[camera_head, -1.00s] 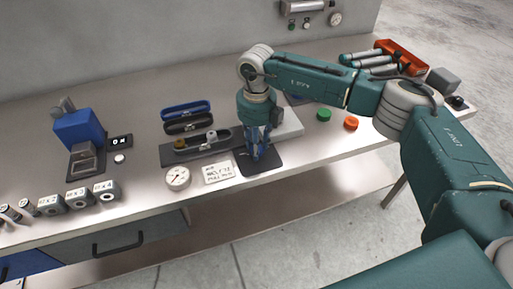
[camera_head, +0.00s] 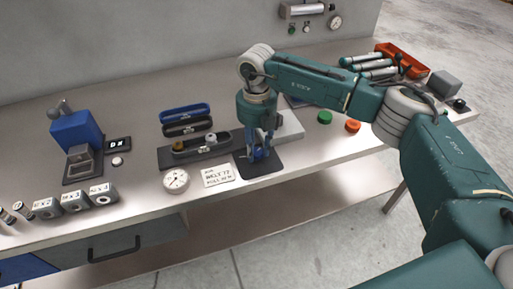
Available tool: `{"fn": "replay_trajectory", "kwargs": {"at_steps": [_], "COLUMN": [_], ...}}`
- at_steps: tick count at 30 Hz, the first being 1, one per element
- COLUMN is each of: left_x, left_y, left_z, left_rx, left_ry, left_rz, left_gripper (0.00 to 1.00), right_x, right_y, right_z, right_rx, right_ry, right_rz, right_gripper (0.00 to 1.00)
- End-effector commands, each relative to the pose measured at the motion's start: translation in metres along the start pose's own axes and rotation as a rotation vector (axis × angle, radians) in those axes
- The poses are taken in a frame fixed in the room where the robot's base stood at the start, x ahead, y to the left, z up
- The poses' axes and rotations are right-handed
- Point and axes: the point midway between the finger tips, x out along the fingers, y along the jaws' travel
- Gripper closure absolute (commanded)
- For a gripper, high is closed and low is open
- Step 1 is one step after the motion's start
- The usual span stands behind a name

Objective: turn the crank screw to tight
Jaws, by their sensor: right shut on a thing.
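My right gripper (camera_head: 262,154) points down over a dark mat (camera_head: 270,169) near the table's front edge. It is shut on a small blue part that I take to be the crank screw (camera_head: 258,155). The fingers and wrist hide most of that part, so I cannot tell its turn or how tight it sits. A round dial gauge (camera_head: 175,181) and a white card with writing (camera_head: 217,176) lie to the left of the mat. My left gripper is not in view.
A dark tray (camera_head: 170,160) with small pieces lies left of the gripper, with cases (camera_head: 186,110) behind. A blue device (camera_head: 76,133) and several labelled blocks (camera_head: 74,201) stand at left. Green (camera_head: 324,117) and orange (camera_head: 352,126) discs and a red bin (camera_head: 402,60) are at right.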

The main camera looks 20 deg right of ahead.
Motion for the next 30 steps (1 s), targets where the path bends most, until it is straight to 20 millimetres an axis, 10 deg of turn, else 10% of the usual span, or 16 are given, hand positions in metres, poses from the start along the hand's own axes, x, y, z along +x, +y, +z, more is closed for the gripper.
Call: {"fn": "replay_trajectory", "kwargs": {"at_steps": [9,10,13,23,30], "left_x": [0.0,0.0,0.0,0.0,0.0], "left_y": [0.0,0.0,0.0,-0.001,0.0], "left_z": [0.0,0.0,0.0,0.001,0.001], "left_rx": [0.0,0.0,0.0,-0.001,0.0], "left_ry": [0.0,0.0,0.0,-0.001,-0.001], "left_rz": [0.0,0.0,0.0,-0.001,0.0], "left_gripper": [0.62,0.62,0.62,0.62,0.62], "right_x": [-0.002,-0.002,-0.001,-0.004,-0.041], "right_y": [0.0,0.0,0.0,0.0,0.0], "right_z": [0.002,0.002,0.001,0.001,0.002], "right_rx": [0.005,0.005,0.004,0.002,0.002], "right_ry": [-0.004,-0.003,-0.003,-0.001,-0.005], "right_rz": [0.002,0.002,0.001,0.001,0.003], "right_gripper": [0.94,0.66,0.48,0.48,0.48]}}
